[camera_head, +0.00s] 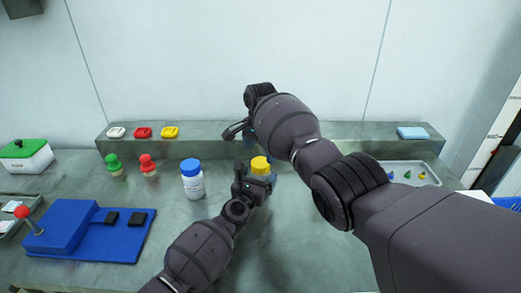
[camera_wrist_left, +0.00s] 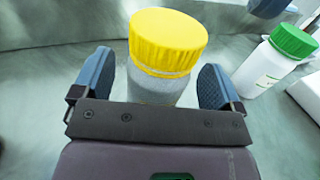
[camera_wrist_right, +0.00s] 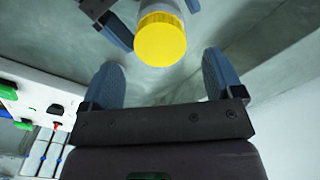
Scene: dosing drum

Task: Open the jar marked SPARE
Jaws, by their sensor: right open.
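A jar with a yellow lid (camera_head: 260,163) stands on the bench; its grey-white body (camera_wrist_left: 155,90) shows in the left wrist view. No SPARE marking is readable on any jar. My left gripper (camera_head: 257,182) is low at the yellow-lidded jar, its open fingers on either side of the body with a visible gap on the left. My right gripper (camera_head: 240,132) is beyond the jar in the head view, partly hidden by its own arm. In the right wrist view its fingers (camera_wrist_right: 162,75) are open and empty, with the yellow lid just ahead of them.
A blue-lidded jar (camera_head: 192,180) stands left of the grippers. A green-lidded jar (camera_wrist_left: 268,65) shows in the left wrist view. Green (camera_head: 114,165) and red (camera_head: 149,165) topped items, a blue lever device (camera_head: 80,230) and a right-hand tray (camera_head: 432,178) surround the workspace.

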